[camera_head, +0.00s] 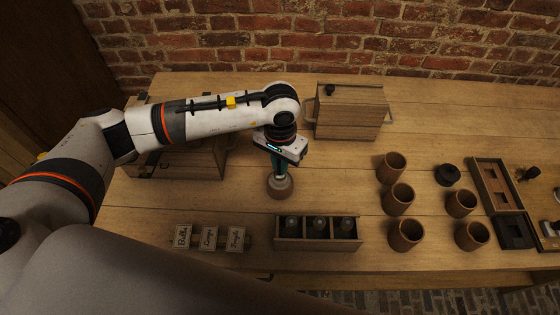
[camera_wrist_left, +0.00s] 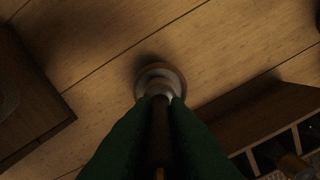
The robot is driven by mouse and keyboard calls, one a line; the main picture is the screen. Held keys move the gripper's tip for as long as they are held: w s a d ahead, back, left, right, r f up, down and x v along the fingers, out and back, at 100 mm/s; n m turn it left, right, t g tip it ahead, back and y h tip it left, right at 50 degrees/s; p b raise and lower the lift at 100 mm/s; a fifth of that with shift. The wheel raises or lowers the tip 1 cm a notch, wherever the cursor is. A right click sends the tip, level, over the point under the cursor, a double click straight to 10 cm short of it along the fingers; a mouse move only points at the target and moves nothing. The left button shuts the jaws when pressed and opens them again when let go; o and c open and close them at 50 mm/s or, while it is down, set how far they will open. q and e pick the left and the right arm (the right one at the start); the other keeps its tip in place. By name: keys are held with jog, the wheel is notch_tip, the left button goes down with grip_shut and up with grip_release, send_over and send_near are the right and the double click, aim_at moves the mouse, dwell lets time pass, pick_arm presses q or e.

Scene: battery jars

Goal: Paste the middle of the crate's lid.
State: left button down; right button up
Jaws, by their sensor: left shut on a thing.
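My left gripper (camera_head: 279,168) points down over the middle of the table. Its dark green fingers (camera_wrist_left: 158,120) are shut on an upright handle (camera_wrist_left: 160,115), probably a paste brush. The handle's lower end meets a small round grey-brown pot (camera_head: 280,187), which also shows in the left wrist view (camera_wrist_left: 160,78). I cannot tell whether the tip is inside the pot or above it. One wooden crate (camera_head: 350,110) with a dark knob on its lid stands at the back. Another wooden box (camera_head: 180,162) stands at left, partly hidden by my arm. Which is the task's crate is unclear.
Three lettered tags (camera_head: 210,237) stand at the front. A wooden rack (camera_head: 318,243) holds three dark bottles just right of them. Several brown jars (camera_head: 398,197), a black round piece (camera_head: 447,175) and a wooden tray (camera_head: 490,180) fill the right side.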

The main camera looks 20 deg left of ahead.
pick_arm(q)
jog(key=shift+s+f, duration=0.1)
dwell(0.4)
jog(key=shift+r+p, duration=0.45)
jog(key=shift+r, duration=0.8)
jog(key=shift+r+p, duration=0.6)
jog(key=shift+r, duration=1.7)
